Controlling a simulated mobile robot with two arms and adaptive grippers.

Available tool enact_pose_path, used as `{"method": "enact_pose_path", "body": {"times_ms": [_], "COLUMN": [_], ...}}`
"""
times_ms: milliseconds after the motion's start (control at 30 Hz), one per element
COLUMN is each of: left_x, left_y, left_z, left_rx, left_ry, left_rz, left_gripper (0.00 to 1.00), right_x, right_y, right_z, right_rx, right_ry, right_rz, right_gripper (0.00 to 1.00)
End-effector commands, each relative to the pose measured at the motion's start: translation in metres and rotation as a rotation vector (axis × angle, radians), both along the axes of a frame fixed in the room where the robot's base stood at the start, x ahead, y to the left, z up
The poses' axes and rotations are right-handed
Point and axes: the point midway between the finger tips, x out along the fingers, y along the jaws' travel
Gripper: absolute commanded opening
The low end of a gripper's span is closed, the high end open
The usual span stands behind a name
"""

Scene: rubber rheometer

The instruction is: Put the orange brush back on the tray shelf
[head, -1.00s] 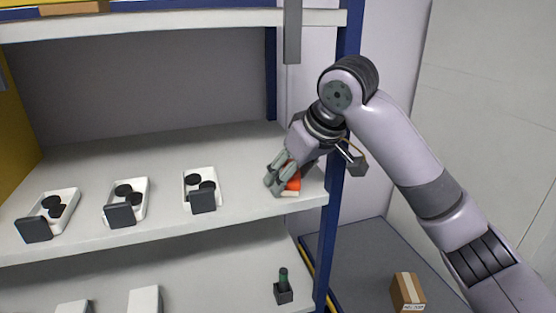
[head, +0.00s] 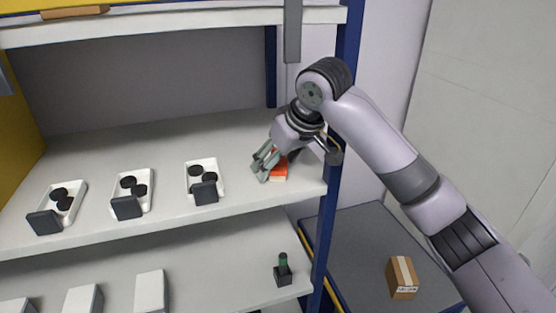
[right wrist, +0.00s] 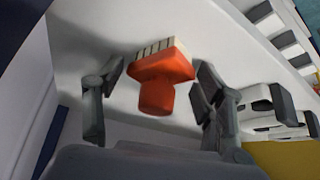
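The orange brush (head: 280,167) with pale bristles is at the right end of the tray shelf (head: 245,196), close to the blue post. My right gripper (head: 265,164) is over it. In the right wrist view the brush (right wrist: 160,82) has its orange handle toward my gripper and its bristles toward the shelf surface. The fingers of my right gripper (right wrist: 158,84) are spread on either side of it, with a gap visible on both sides. Whether the bristles rest fully on the shelf is hard to tell. My left gripper is out of view.
Three white trays (head: 202,166) with black discs and dark blocks stand left of the brush. A blue post (head: 326,222) bounds the shelf on the right. A green-topped bottle (head: 283,264) stands on the shelf below. A cardboard box (head: 402,278) lies on a grey surface at right.

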Motion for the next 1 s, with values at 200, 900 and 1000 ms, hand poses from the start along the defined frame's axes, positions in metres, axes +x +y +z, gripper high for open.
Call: {"method": "enact_pose_path", "body": {"times_ms": [200,900,1000], "left_x": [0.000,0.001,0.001], "left_y": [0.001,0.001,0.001], "left_z": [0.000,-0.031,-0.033], "left_rx": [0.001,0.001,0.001], "left_ry": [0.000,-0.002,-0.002], "left_rz": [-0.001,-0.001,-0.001], "left_gripper": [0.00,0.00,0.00], "right_x": [0.000,-0.025,-0.028], "right_y": [0.000,-0.019,-0.022], "right_z": [0.000,0.058,0.065], "right_rx": [0.000,0.001,0.001], "right_ry": [0.000,-0.003,-0.001], "right_rz": [0.000,0.000,0.000], "right_gripper": [0.75,0.75,0.75]}}
